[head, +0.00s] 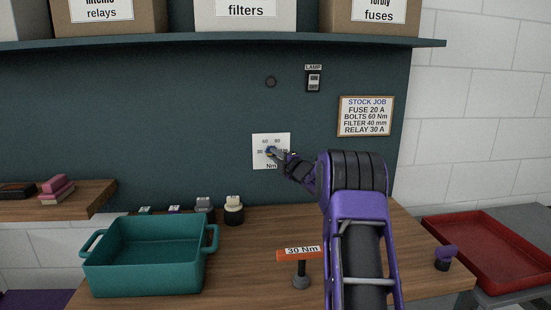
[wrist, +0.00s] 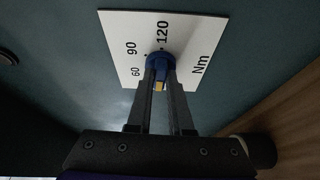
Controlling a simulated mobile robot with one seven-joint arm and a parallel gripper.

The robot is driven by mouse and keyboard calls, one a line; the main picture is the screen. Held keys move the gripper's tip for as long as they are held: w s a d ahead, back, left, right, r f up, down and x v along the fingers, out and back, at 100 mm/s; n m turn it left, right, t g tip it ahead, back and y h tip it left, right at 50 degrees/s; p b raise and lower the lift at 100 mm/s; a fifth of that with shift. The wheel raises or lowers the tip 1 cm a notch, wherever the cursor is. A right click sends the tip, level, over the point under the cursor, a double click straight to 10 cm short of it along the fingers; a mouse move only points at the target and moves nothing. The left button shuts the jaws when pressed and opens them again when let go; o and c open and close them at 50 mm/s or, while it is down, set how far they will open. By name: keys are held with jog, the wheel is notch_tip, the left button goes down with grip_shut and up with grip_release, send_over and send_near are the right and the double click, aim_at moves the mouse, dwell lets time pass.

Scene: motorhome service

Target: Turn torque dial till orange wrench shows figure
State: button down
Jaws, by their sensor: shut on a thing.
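The torque dial is a small blue knob (wrist: 159,64) on a white plate (head: 259,160) on the teal wall. The plate reads 60, 90, 120 and Nm in the wrist view; fingers hide the place opposite 120. A yellow mark (wrist: 160,86) on the knob, between my fingers, points away from 120. My gripper (head: 276,154) is shut on the knob; its fingers sit on both sides in the wrist view. The orange wrench (head: 283,256) stands on the wooden bench with a label reading 30 Nm.
A sign (head: 366,116) on the wall reads BOLTS 60 Nm. A lamp switch (head: 314,79) is above the dial. A teal bin (head: 145,272) fills the bench's left; a red tray (head: 489,279) lies right. A shelf (head: 200,46) with boxes is overhead.

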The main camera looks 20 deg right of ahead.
jog(key=m+b, duration=0.1)
jog(key=m, duration=0.1)
jog(key=m+t+b, duration=0.1)
jog(key=m, duration=0.1)
jog(key=m+t+h+b, duration=0.1)
jog(key=m, duration=0.1)
jog(key=shift+a+f+m+b, duration=0.1)
jog(key=shift+f+m+b, duration=0.2)
jog(key=shift+f+b, duration=0.05)
jog(key=m+h, duration=0.1)
jog(key=m, duration=0.2)
jog(key=m+t+h, duration=0.1)
jog(key=m, duration=0.2)
jog(key=shift+a+f+t+h, duration=0.1)
jog(key=shift+t+h, duration=0.2)
jog(key=shift+m, duration=0.3)
jog(key=c, duration=0.8)
grip_release()
